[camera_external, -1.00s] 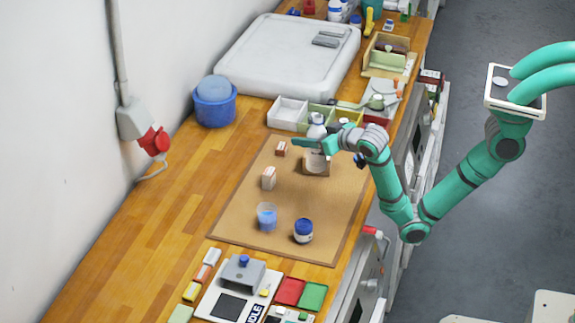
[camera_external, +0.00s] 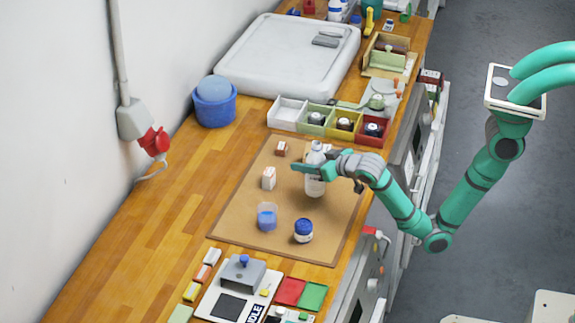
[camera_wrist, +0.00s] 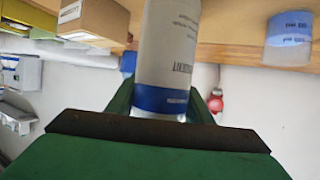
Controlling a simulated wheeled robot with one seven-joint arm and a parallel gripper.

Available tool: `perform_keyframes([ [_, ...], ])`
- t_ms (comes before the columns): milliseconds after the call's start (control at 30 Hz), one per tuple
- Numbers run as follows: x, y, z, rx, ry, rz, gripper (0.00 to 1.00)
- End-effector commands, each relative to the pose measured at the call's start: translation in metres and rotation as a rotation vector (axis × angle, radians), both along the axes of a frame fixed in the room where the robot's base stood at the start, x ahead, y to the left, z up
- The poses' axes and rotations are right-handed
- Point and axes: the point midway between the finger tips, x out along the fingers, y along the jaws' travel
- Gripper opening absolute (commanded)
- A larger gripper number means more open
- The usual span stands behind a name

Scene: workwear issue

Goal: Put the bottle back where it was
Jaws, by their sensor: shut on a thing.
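A white bottle (camera_external: 314,183) with a pale cap stands roughly upright over the tan mat (camera_external: 255,222). My gripper (camera_external: 313,167) is shut around its upper part. In the wrist view, the bottle (camera_wrist: 168,45) shows a white label with print and a blue band, held between the green fingers (camera_wrist: 165,103). Its lower end runs out of that picture, and I cannot tell whether it touches the mat.
On the mat are a clear cup with blue (camera_external: 267,216), a blue-lidded jar (camera_external: 303,230), a small white box (camera_external: 268,179) and a small red-brown box (camera_external: 281,149). Coloured bins (camera_external: 288,114) stand behind. Bare mat lies left and right of the bottle.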

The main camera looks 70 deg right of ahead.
Motion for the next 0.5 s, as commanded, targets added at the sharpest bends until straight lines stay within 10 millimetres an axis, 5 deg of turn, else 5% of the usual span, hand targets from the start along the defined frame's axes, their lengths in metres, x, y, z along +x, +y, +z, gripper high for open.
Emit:
perform_keyframes([
  [267, 0.000, 0.000, -0.031, -0.001, 0.003, 0.000, 0.16],
  [500, 0.000, 0.000, -0.033, 0.000, -0.001, 0.000, 0.16],
])
